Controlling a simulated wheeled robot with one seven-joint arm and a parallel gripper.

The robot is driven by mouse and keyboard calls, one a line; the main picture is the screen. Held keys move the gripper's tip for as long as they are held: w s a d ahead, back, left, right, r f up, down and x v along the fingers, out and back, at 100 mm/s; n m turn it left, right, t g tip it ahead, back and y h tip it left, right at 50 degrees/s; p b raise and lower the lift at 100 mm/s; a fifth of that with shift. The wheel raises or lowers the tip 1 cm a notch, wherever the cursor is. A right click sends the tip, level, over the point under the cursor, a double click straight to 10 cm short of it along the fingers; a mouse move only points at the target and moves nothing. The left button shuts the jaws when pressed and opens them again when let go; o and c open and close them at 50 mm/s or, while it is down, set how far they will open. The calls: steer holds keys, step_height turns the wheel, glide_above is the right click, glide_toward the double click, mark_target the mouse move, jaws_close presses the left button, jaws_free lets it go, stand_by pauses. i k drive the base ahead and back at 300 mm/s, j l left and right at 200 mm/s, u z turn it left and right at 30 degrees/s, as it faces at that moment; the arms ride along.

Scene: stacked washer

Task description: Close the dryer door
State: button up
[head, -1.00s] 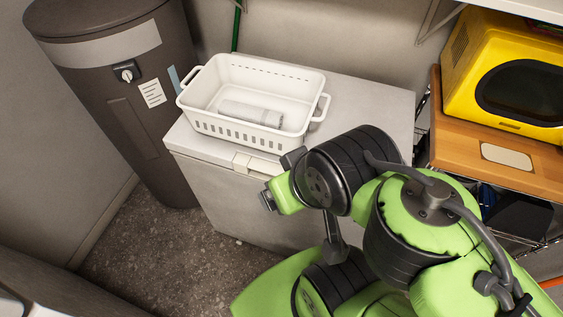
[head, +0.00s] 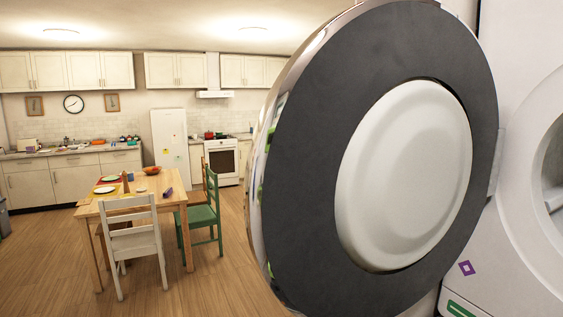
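In the head view a round door (head: 285,95) with a shiny rim, a dark grey ring and a white domed centre fills the right half. It stands wide open, its inner face toward me, hinged at its right side to a white machine (head: 515,225). The machine's round opening (head: 552,170) shows partly at the right edge. I cannot tell from this view whether the machine is the dryer or the washer of the stack. My gripper is not in view.
A wooden table (head: 140,195) with a white chair (head: 133,235) and a green chair (head: 205,215) stands left of centre. Kitchen cabinets (head: 65,180), a fridge (head: 170,145) and a stove (head: 221,160) line the back wall. The wood floor (head: 205,280) before the table is clear.

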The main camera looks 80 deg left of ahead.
mark_target(375, 151)
steer(key=k+j+u, duration=0.2)
steer(key=j, duration=0.15)
steer(key=k+j+u, duration=0.25)
steer(key=j+u, duration=0.2)
steer(key=j, duration=0.3)
steer(key=k+j+u, duration=0.2)
steer(key=j, duration=0.25)
steer(key=j+u, duration=0.25)
steer(key=j, duration=0.15)
steer(key=i+j+z, duration=0.1)
steer(key=i+j, duration=0.3)
steer(key=j, duration=0.1)
